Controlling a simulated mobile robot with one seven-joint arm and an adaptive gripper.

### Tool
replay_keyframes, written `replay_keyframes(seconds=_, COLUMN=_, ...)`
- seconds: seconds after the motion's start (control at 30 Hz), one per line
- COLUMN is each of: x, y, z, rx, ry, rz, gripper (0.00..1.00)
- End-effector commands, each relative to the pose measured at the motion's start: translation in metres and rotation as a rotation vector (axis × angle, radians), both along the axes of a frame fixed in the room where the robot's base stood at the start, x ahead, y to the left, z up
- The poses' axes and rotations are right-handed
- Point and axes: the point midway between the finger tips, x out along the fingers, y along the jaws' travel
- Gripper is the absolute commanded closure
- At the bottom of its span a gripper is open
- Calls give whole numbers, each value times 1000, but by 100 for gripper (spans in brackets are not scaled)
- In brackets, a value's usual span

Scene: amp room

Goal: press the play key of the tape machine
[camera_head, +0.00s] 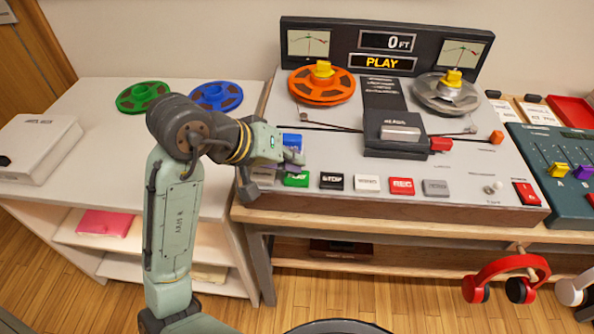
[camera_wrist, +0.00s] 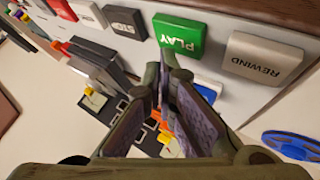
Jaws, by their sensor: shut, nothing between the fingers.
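The tape machine (camera_head: 260,182) stands on a wooden bench, with an orange reel (camera_head: 321,91) and a grey reel (camera_head: 430,97) on top. Its display (camera_head: 383,64) reads PLAY, below a counter at 0 FT. The green play key (camera_head: 296,181) is at the left of the front key row, and its label shows in the wrist view (camera_wrist: 178,36). My gripper (camera_head: 294,158) is shut and empty, just behind and above that key. In the wrist view its fingertips (camera_wrist: 170,66) are close to the key; I cannot tell whether they touch it.
The rewind key (camera_wrist: 262,60) and the stop key (camera_head: 332,182) flank the play key. A blue part (camera_head: 291,140) of the machine lies behind my gripper. A mixer (camera_head: 560,165) is at the right; a white table (camera_head: 95,195) with spare reels is at the left.

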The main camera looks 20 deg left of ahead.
Motion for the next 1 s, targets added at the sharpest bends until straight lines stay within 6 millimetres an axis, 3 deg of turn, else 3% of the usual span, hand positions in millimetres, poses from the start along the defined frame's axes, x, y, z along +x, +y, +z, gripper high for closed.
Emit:
replay_keyframes(seconds=0.47, x=0, y=0, z=8, rx=0, ry=0, rz=0, gripper=100)
replay_keyframes(seconds=1.0, x=0, y=0, z=55, rx=-1, ry=1, rz=0, gripper=100)
